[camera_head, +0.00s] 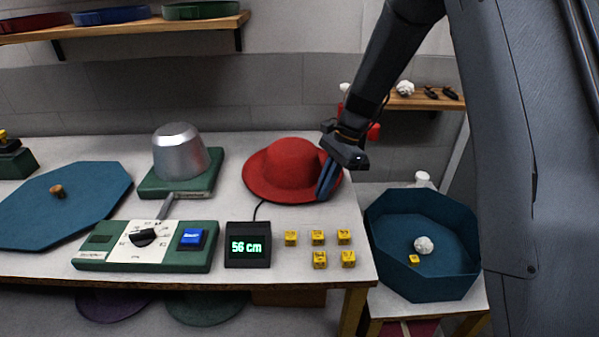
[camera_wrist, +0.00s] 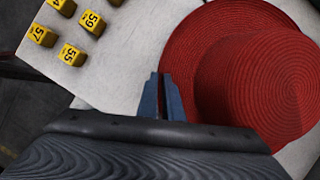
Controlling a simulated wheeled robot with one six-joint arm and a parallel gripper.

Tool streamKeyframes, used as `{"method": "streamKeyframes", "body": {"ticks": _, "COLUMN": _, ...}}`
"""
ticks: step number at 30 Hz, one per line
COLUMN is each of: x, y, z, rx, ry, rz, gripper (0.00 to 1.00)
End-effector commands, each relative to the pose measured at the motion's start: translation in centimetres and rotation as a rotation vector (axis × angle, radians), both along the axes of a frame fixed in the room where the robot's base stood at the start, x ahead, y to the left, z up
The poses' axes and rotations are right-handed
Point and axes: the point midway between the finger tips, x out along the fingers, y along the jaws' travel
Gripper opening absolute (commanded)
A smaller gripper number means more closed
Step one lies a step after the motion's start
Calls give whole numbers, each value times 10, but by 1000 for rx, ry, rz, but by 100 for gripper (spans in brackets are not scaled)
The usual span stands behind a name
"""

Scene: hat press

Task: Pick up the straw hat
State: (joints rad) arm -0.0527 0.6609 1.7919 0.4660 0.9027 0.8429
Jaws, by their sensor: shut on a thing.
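The red straw hat (camera_head: 290,165) lies on the white table towards the back right, its crown up. In the wrist view the hat (camera_wrist: 262,85) shows a woven ring pattern and fills the right side. My gripper (camera_head: 325,188) reaches down at the right edge of the hat's brim. Its two blue fingers (camera_wrist: 166,90) are close together on the brim, shut on it. The hat appears to rest on the table; whether it is lifted at all I cannot tell.
Several yellow numbered cubes (camera_head: 318,237) and a black 56 cm display (camera_head: 247,246) stand in front of the hat. A metal hat form (camera_head: 180,152) is to its left. An open blue octagonal box (camera_head: 385,255) with a white ball stands at the right. A blue lid (camera_head: 85,200) lies far left.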

Motion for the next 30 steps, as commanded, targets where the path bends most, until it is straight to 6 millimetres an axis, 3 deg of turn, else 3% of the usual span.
{"method": "streamKeyframes", "body": {"ticks": 5, "x": 1, "y": 0, "z": 7, "rx": 1, "ry": -2, "rz": 0, "gripper": 0}}
{"method": "streamKeyframes", "body": {"ticks": 21, "x": 1, "y": 0, "z": 94, "rx": 0, "ry": -2, "rz": 0, "gripper": 0}}
{"method": "streamKeyframes", "body": {"ticks": 30, "x": 0, "y": 0, "z": 101, "rx": 0, "ry": 0, "rz": 0, "gripper": 0}}
